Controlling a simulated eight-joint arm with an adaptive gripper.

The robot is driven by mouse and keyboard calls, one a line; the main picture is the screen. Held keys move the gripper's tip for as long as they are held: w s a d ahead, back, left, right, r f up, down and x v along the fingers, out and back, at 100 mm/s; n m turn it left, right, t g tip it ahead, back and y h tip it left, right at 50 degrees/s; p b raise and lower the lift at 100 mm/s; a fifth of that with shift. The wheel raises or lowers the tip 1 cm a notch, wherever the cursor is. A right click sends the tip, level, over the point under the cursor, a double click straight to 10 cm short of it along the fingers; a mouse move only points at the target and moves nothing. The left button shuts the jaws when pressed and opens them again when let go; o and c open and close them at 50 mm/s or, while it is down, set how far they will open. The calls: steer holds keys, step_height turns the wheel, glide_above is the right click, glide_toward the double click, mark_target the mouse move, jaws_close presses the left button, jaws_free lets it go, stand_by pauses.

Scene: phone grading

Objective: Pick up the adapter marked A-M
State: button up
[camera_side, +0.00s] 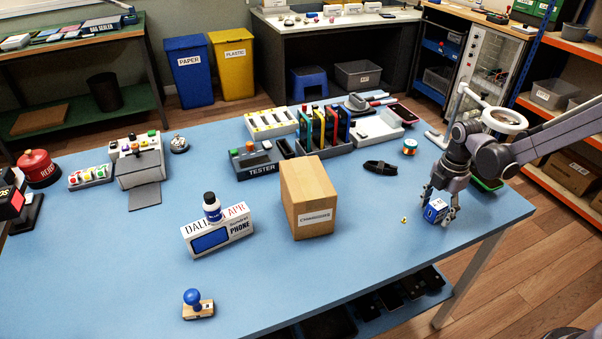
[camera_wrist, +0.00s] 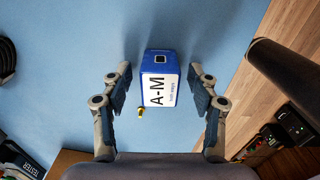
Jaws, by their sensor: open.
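The adapter marked A-M (camera_wrist: 159,78) is a small blue block with a white label. In the wrist view it lies between the two open fingers of my gripper (camera_wrist: 160,88), with a visible gap on each side. It also shows in the side view (camera_side: 435,210), on the blue table near the right edge. My gripper (camera_side: 438,208) points down over it there, a finger on either side. The adapter's far side is hidden. A small brass-coloured piece (camera_wrist: 140,112) is beside the adapter's lower left in the wrist view.
A cardboard box (camera_side: 308,200) stands to the left on the table (camera_side: 360,255). A black strap (camera_side: 380,167) and a small round striped item (camera_side: 410,146) lie behind. The table's right edge is close to the adapter. The table in front is clear.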

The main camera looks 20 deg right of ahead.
steer(key=c, duration=1.1)
steer(key=shift+c, duration=0.3)
steer(key=shift+r, duration=0.15)
